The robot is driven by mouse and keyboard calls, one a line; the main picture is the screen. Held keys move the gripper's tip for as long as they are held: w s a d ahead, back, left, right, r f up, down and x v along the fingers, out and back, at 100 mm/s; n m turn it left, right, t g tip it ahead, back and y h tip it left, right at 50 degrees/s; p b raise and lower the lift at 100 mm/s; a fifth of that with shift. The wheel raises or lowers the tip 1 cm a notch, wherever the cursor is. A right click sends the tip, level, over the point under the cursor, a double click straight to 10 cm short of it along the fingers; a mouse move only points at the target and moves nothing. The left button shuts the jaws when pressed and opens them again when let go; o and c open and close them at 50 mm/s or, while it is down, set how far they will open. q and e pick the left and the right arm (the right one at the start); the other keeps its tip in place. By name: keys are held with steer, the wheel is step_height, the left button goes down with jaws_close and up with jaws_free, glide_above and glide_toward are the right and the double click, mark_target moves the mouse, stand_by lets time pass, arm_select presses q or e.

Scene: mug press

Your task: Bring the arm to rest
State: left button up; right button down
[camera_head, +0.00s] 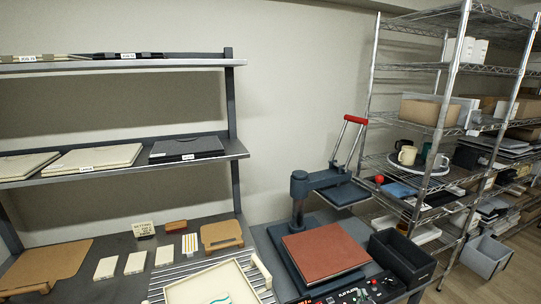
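Neither of my grippers shows in the head view, and no part of my arms can be made out. A blue-grey press (299,187) stands right of centre. Its red-tipped lever (355,119) points up, and its upper plate (344,194) is swung to the right, clear of the base. A reddish-brown square pad (325,252) lies on the press's lower plate. Several mugs, including a cream one (407,155), stand on a round tray on the wire rack.
A cream tray (190,291) with a teal mark sits at the bottom edge. A dark bin (402,262) stands right of the press. Left are wooden boards (45,268) and wall shelves (120,171). The wire rack (448,100) fills the right. A grey bin (486,258) is beside it.

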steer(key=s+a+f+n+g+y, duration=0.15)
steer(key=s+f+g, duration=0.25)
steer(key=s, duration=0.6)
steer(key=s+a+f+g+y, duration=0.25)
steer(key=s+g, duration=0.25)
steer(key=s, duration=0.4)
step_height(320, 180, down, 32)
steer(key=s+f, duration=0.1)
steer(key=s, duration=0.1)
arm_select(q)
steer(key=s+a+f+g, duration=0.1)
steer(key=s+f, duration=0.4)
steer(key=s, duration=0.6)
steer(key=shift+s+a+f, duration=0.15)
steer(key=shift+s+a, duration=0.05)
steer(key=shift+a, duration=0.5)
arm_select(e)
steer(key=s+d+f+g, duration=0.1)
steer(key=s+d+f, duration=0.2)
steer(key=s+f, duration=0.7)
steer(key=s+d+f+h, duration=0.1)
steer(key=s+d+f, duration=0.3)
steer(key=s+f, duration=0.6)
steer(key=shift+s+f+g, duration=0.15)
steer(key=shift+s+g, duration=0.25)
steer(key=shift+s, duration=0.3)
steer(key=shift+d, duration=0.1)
